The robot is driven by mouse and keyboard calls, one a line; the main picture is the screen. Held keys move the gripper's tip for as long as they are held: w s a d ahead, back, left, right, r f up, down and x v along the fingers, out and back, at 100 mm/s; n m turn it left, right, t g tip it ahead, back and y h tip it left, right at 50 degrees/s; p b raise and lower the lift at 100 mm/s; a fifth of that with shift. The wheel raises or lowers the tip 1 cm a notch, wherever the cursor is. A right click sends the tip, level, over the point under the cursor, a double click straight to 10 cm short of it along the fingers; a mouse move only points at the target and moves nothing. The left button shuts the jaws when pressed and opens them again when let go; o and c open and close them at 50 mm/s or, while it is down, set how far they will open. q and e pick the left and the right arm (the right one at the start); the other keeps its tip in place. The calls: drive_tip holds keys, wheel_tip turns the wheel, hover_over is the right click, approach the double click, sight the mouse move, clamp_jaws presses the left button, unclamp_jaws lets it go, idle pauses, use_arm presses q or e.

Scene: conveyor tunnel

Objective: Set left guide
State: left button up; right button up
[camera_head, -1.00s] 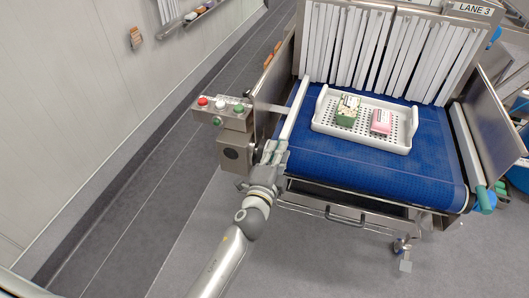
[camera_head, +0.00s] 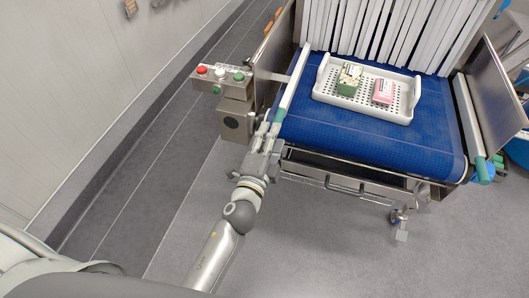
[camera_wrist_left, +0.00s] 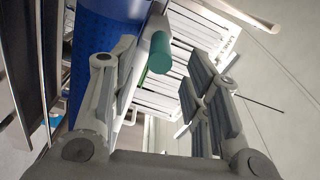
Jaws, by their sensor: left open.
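The left guide (camera_head: 291,84) is a white rail along the left edge of the blue conveyor belt. It has a green handle (camera_head: 279,115) at its near end. My left gripper (camera_head: 268,128) is open at this end, its fingers close beside the handle. In the left wrist view the green handle (camera_wrist_left: 160,53) shows between the two spread fingers of the left gripper (camera_wrist_left: 162,78). I cannot tell whether a finger touches it. My right gripper is not in view.
A white perforated tray (camera_head: 340,108) stands on the blue belt (camera_head: 350,140), holding a green box (camera_head: 349,79) and a pink box (camera_head: 384,91). White strip curtains (camera_head: 385,35) hang behind. A button panel (camera_head: 221,78) is left of the guide. Another guide (camera_head: 470,120) runs along the right.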

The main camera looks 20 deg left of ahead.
use_arm(q)
drive_tip(key=shift+s+a, duration=0.1)
drive_tip(key=shift+s, duration=2.75)
